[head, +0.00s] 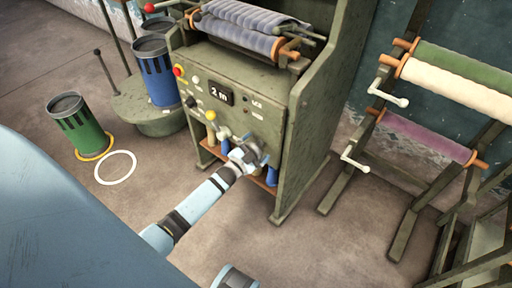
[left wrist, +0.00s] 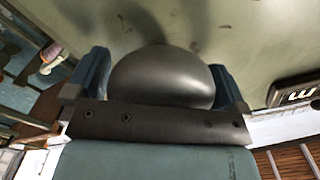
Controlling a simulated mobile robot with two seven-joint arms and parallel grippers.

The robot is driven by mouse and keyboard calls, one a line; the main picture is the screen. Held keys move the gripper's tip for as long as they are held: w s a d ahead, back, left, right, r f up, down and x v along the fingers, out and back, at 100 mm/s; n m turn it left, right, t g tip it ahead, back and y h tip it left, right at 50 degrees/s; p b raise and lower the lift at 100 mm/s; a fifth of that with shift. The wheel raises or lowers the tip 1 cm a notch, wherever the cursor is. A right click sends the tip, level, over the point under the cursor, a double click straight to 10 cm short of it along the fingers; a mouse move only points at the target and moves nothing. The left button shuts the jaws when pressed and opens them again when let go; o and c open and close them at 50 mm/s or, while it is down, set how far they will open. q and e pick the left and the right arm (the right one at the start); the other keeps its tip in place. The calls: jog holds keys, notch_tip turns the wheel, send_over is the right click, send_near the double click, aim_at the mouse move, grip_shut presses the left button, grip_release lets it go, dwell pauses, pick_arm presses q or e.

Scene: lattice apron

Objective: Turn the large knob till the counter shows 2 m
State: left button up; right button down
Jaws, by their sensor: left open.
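The counter (head: 220,94) on the green machine's front panel reads "2 m" in the head view. Part of its dark display (left wrist: 293,92) shows at the right of the left wrist view. The large knob (left wrist: 160,78), a rounded dark grey metal dome, sits between the two blue fingers of my left gripper (left wrist: 160,85). The fingers are open on either side of it; I cannot tell whether they touch it. In the head view my left gripper (head: 249,154) is at the lower front panel and largely hides the knob.
The panel also has a red button (head: 179,71) and a yellow knob (head: 211,115). Cloth rolls (head: 455,85) on a rack stand at right. A green bin (head: 82,128) and blue bins (head: 157,75) stand at left.

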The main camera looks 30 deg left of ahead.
pick_arm(q)
jog(key=s+a+p, duration=0.1)
jog(key=s+p, duration=0.1)
jog(key=s, duration=1.1)
jog(key=shift+s, duration=0.2)
pick_arm(e)
jog(key=shift+s+d, duration=0.1)
jog(key=shift+d, duration=0.1)
jog(key=shift+r, duration=0.1)
